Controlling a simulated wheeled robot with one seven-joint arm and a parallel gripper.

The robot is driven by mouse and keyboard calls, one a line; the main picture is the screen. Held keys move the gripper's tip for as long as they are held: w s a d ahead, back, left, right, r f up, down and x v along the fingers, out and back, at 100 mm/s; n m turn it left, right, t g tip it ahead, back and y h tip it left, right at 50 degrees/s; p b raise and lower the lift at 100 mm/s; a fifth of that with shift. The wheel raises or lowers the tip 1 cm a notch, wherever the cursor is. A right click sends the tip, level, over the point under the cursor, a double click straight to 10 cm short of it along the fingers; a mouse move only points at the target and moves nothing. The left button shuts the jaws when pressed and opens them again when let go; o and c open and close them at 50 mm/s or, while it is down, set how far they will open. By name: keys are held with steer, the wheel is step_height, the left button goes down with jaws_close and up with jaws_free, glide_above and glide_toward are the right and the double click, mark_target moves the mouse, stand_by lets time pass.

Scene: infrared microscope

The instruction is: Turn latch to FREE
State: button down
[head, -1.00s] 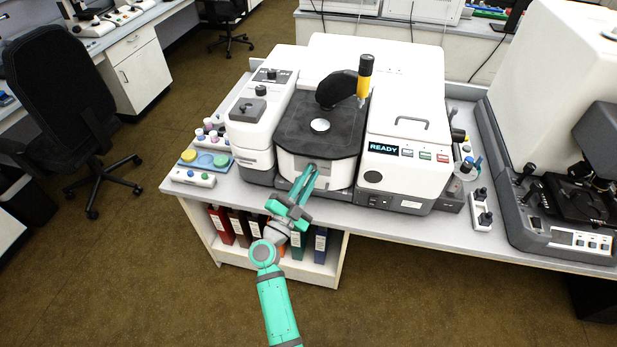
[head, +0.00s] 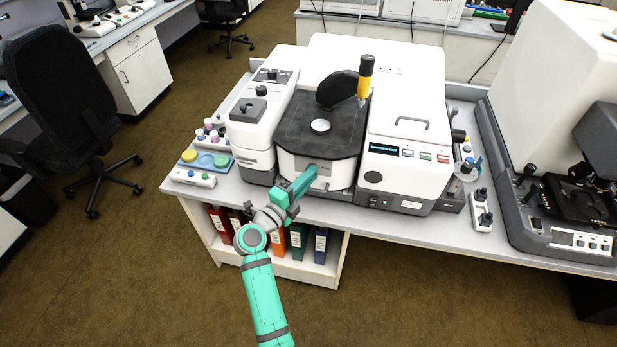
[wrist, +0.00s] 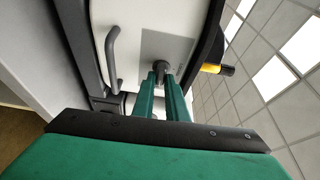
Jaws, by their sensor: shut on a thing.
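The infrared microscope (head: 335,46) stands on the bench, with its black-topped stage block at the middle. In the wrist view, a small dark knob, seemingly the latch (wrist: 159,65), sits on the pale front panel (wrist: 165,42) of that block. My gripper (wrist: 162,75) is shut on this knob, with one green finger on each side. In the head view my gripper (head: 309,171) reaches the block's front face from the lower left and hides the knob. No FREE marking can be read.
A grey bar handle (wrist: 112,45) is beside the knob in the wrist view. A yellow-and-black eyepiece-like part (head: 365,75) rises above the stage. The right housing has a display (head: 384,149) with small unreadable text. Binders (head: 298,236) fill the shelf below.

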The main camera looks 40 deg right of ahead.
steer(key=shift+d+m, duration=0.1)
steer(key=shift+m, duration=0.2)
stand_by(0.4)
steer(key=c, duration=1.8)
jaws_free()
steer(key=v, duration=1.1)
steer(key=shift+r, duration=0.15)
steer(key=shift+d, duration=0.1)
